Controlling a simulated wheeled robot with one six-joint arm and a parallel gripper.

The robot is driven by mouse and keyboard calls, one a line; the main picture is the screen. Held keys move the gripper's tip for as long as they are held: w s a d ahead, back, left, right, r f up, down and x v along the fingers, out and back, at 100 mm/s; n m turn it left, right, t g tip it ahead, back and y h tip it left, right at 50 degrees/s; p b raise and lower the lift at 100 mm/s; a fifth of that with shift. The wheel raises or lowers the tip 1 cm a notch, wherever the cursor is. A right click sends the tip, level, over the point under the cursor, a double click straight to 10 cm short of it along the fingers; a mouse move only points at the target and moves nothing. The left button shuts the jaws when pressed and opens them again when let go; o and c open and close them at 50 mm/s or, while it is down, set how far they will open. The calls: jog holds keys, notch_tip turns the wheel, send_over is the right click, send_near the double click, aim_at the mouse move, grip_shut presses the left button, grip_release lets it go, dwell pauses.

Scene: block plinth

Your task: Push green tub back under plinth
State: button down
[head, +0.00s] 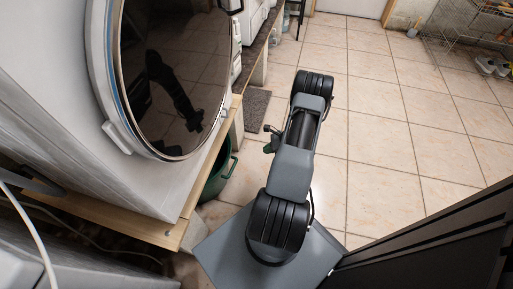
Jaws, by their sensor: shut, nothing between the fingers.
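The green tub (216,178) is low at the side of the wooden-topped plinth (215,150), partly under its edge. Its near rim and a handle show on the right; the rest is hidden by the plinth top. My arm reaches up the middle of the view, to the right of the tub and apart from it in the picture.
A front-loading machine with a round dark door (175,75) stands on the plinth. A grey mat (256,106) lies beyond. Tiled floor (385,130) is clear to the right; a wire rack (465,25) stands far right.

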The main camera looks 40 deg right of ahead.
jog(key=w+a+f+b, duration=0.4)
jog(key=w+a+f, duration=0.2)
jog(key=a, duration=0.3)
jog(key=shift+w, duration=0.7)
jog(key=shift+a+f, duration=0.1)
